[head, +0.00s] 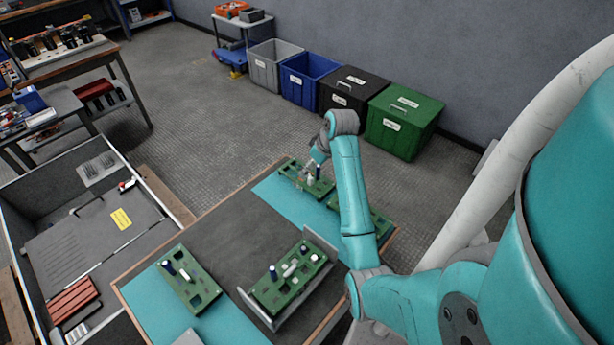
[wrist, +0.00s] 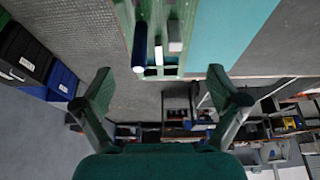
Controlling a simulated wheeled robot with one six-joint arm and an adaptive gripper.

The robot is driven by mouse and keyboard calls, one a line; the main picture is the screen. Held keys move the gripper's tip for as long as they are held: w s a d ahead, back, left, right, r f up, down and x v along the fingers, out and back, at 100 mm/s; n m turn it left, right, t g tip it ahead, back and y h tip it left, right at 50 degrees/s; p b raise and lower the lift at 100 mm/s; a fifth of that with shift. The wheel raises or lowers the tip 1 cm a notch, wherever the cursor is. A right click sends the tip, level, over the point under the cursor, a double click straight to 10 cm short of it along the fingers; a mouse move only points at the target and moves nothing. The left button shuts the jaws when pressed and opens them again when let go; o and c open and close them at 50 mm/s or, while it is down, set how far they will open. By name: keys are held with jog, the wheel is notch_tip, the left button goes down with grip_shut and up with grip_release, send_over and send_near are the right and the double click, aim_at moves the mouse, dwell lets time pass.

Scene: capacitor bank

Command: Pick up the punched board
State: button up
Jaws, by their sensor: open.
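Several green boards with square cut-outs and small upright parts are in the head view; I cannot tell for certain which one is called the punched board. One green board (head: 293,172) lies on the teal mat at the back of the table, under my gripper (head: 312,168). In the wrist view this green board (wrist: 158,22) is at the top middle, with a dark blue cylinder and a pale block on it. My gripper (wrist: 160,78) is open, its fingers apart with nothing between them. Another green board (head: 375,222) is partly hidden behind my arm.
A green board (head: 205,291) lies front left on the teal mat. Another green board (head: 268,296) sits in a grey holder (head: 320,243). Bins, including a green one (head: 405,125), stand along the wall. A grey open case (head: 70,235) is left of the table.

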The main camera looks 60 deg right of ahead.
jog(key=shift+x, duration=3.45)
jog(key=shift+d, duration=0.1)
jog(key=c, duration=0.9)
notch_tip(320, 180, up, 10)
jog(key=shift+r, duration=0.1)
